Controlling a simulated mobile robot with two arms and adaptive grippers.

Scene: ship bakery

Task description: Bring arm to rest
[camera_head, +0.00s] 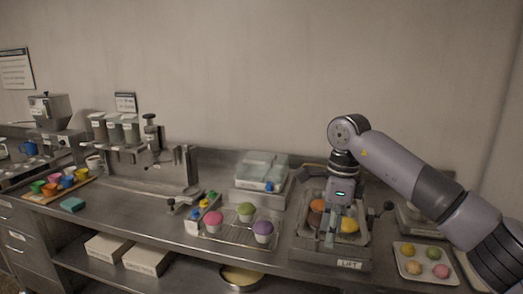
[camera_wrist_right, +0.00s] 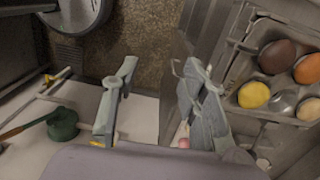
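My right arm (camera_head: 400,165) comes in from the right over the counter and bends down at its wrist. My right gripper (camera_head: 332,240) points down at the front of the "LIFT" station (camera_head: 348,265), in front of an orange and a yellow round item. In the right wrist view, the gripper (camera_wrist_right: 160,95) has its two grey fingers spread apart with nothing between them. The station's tray (camera_wrist_right: 245,50) lies to the right of the fingers, holding brown, orange, yellow and cream items. Whether the fingers touch the station cannot be told. My left gripper is not in view.
A wire rack (camera_head: 238,236) with pink, green and purple-topped cupcakes stands left of the station. A white tray (camera_head: 402,268) with several round items lies to the right. A clear-lidded container (camera_head: 262,172) stands behind. The wall bounds the counter's back.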

